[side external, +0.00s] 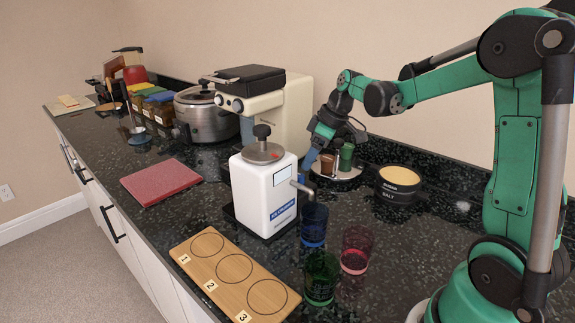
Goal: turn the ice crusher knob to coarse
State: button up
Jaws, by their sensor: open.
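The ice crusher (265,195) is a white box with a blue label, standing on the dark counter in the middle of the side external view. A black knob (262,131) stands upright on its round grey top, which has a small red mark. A metal spout or handle (302,188) sticks out from its right side. The knob's setting cannot be read. My gripper (307,162) is open, pointing down just right of the crusher, lower than the knob and apart from it. Its blue fingertips are partly hidden near the crusher's edge.
Blue (314,224), green (321,278) and red (356,250) glasses stand right of the crusher. A numbered wooden board (232,270) lies in front. A salt pot (398,186) and a round tray (345,175) with small containers stand behind. A red board (161,182) lies left.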

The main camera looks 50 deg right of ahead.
aim_at(301, 175)
jog(key=shift+f+n, duration=0.1)
jog(key=shift+n, duration=0.2)
jog(key=shift+w+f, duration=0.15)
jog(key=shift+f, duration=0.1)
jog(key=shift+x, duration=2.5)
jog(key=shift+r, duration=0.1)
grip_shut()
